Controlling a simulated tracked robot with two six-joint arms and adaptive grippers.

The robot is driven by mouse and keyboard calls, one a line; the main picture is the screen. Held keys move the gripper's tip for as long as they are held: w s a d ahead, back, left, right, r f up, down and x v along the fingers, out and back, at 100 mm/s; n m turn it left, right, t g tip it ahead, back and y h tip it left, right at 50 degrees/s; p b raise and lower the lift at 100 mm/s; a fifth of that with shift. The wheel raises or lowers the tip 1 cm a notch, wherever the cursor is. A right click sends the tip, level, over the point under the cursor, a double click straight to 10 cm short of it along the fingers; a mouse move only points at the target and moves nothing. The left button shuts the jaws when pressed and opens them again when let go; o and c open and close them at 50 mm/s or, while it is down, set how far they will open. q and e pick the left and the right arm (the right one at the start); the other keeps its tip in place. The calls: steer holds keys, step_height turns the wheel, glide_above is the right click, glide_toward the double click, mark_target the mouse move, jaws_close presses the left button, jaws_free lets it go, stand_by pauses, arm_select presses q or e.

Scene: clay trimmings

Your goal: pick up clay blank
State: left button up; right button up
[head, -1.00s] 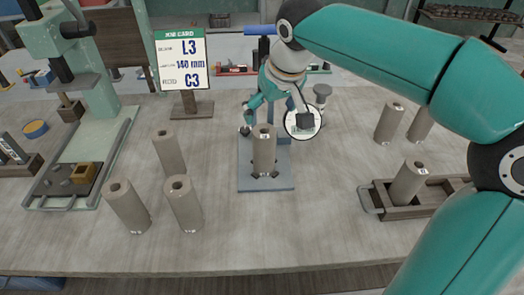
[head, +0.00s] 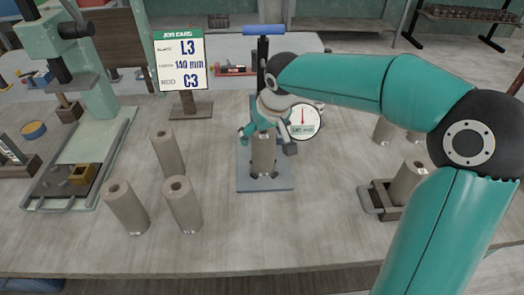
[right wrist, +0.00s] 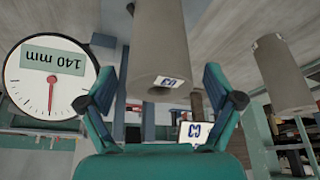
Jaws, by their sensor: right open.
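A grey-brown clay blank (head: 263,158) stands upright on a blue-grey gauge stand (head: 266,186) at the centre of the bench. My right gripper (head: 268,140) is open around its upper part in the head view, with a finger on each side. In the right wrist view the blank (right wrist: 161,45) lies between and beyond the open fingers (right wrist: 165,100), with visible gaps beside it. The blank bears a small white label; its top is hidden by the gripper in the head view. The dial (head: 303,121) reads 140 mm. My left gripper is not in view.
Several more clay cylinders (head: 168,153) stand at left. The job card (head: 181,62) shows L3, 140 mm, C3. A green press (head: 90,95) stands at left. The front bench is clear.

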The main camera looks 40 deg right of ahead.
jaws_close()
steer(key=shift+r, duration=0.1)
stand_by(0.3)
